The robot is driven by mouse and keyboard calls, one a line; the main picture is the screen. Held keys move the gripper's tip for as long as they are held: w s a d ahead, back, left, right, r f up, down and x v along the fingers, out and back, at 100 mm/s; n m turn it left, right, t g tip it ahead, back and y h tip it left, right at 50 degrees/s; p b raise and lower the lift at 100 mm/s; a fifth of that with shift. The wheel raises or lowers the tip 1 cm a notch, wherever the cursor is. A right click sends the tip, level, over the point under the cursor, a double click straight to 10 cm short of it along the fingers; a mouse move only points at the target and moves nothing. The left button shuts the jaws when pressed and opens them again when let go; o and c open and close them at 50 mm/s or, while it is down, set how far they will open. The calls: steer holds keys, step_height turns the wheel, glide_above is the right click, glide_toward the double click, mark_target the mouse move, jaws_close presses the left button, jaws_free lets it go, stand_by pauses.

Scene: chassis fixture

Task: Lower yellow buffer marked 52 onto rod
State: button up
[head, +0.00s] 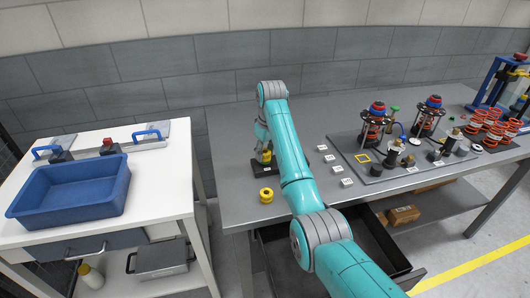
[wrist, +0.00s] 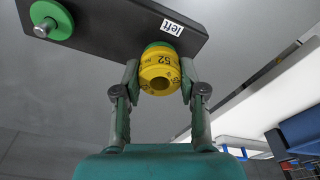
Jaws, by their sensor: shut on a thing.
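The yellow buffer marked 52 (wrist: 160,62) is between the two fingers of my gripper (wrist: 160,76), which is shut on it. In the wrist view its dark centre hole faces the camera; no rod tip is clear in it. Whether buffer and disc touch, I cannot tell. At the plate's other end a metal rod (wrist: 40,31) rises from a second green disc (wrist: 58,14). In the head view my arm hides part of this.
Another yellow buffer (head: 266,195) lies on the grey table (head: 236,209) in front of the plate. Small white labels (head: 337,169) and a fixture board (head: 385,172) with assemblies lie to the right. A blue bin (head: 72,190) stands on the white bench at left.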

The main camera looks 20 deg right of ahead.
steer(key=shift+f, duration=0.15)
steer(key=o, duration=1.2)
steer(key=shift+c, duration=0.2)
steer(key=shift+r, duration=3.5)
